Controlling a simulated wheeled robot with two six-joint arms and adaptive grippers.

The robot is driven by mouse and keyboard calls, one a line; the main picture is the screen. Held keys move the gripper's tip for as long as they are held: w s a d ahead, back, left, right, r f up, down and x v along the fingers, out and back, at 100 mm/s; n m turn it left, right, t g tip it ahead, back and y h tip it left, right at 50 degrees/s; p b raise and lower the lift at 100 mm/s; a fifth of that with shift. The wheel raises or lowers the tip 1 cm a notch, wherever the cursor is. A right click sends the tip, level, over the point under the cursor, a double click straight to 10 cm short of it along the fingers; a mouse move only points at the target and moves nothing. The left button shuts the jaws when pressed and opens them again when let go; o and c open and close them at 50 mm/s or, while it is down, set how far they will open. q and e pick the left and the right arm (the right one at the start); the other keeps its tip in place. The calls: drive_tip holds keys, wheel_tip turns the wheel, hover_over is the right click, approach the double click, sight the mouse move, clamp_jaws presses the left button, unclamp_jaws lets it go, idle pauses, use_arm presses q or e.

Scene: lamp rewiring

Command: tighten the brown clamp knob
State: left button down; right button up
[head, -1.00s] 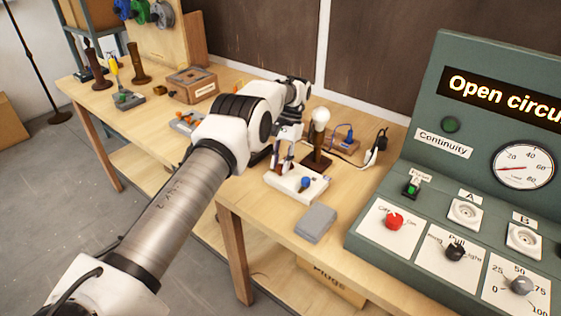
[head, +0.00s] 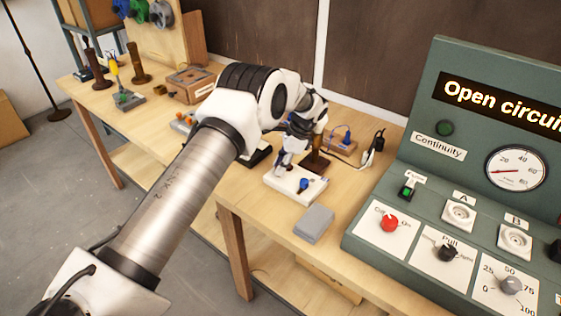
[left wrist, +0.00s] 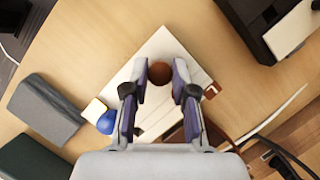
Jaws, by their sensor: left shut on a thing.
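The brown clamp knob (left wrist: 160,73) shows in the left wrist view between the two fingers of my left gripper (left wrist: 160,88). The fingers are shut on it, one on each side. The knob stands on a white block (left wrist: 158,52), which also shows in the head view (head: 285,187). In the head view my left gripper (head: 283,165) points down onto the left part of this block, and the knob is hidden by the fingers. A blue knob (head: 303,185) is on the same block, to the right of the gripper. My right gripper is not in view.
A grey box (head: 314,222) lies in front of the white block, near the table edge. A brown lamp base (head: 316,162) stands close behind it, its bulb hidden by my wrist. A green test panel (head: 470,110) rises at the right, reading "Open circui".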

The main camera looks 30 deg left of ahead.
use_arm(q)
drive_tip(key=m, duration=0.1)
drive_tip(key=m+t+p, duration=0.1)
drive_tip(key=m, duration=0.2)
drive_tip(key=shift+s+d+f+m+t+y, duration=0.1)
drive_tip(key=shift+s+m+t+y, duration=0.15)
drive_tip(key=shift+m+t+y, duration=0.05)
drive_tip(key=shift+m+t+p, duration=0.7)
drive_tip(key=shift+m+p, duration=0.15)
drive_tip(key=shift+m, duration=1.15)
drive_tip(key=shift+f, duration=0.1)
drive_tip(key=c, duration=1.2)
unclamp_jaws()
